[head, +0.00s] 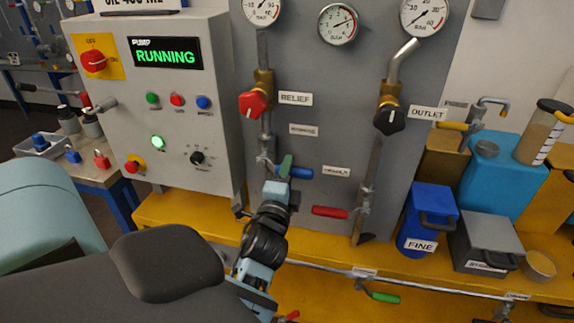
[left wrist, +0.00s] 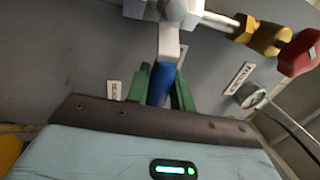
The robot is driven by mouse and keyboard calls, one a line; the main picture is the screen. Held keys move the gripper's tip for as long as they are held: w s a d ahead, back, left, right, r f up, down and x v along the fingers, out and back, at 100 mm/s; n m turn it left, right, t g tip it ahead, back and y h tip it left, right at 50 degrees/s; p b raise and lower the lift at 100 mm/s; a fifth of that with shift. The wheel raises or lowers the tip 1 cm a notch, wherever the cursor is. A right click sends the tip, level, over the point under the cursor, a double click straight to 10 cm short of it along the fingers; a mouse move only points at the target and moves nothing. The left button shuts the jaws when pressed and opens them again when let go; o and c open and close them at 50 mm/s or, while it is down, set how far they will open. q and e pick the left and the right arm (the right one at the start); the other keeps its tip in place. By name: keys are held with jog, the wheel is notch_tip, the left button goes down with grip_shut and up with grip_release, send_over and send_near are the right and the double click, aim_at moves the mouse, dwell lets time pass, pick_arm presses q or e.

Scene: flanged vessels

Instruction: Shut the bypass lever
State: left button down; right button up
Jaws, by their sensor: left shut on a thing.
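The blue-handled lever (head: 301,173) sits on the thin pipe below the red relief knob and points right, roughly level. Nearby labels are too blurred to read surely, so I cannot confirm from text that it is the bypass lever. My left gripper (head: 286,166) reaches up to it from below, its green fingers at the handle. In the left wrist view the blue handle (left wrist: 160,84) lies between the green fingers (left wrist: 160,88), which are shut on it. The handle's far end is partly hidden by the gripper there. My right gripper is not in view.
A red lever (head: 330,212) is to the lower right, on another pipe. The red relief knob (head: 252,104) and black outlet knob (head: 389,121) are above. The pump box (head: 160,100) stands left. A blue FINE container (head: 427,215) and grey box (head: 487,240) stand on the yellow bench.

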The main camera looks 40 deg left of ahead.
pick_arm(q)
jog(key=shift+r, duration=0.1)
jog(key=c, duration=1.3)
grip_release()
jog(key=shift+o, duration=0.2)
jog(key=shift+s, duration=0.15)
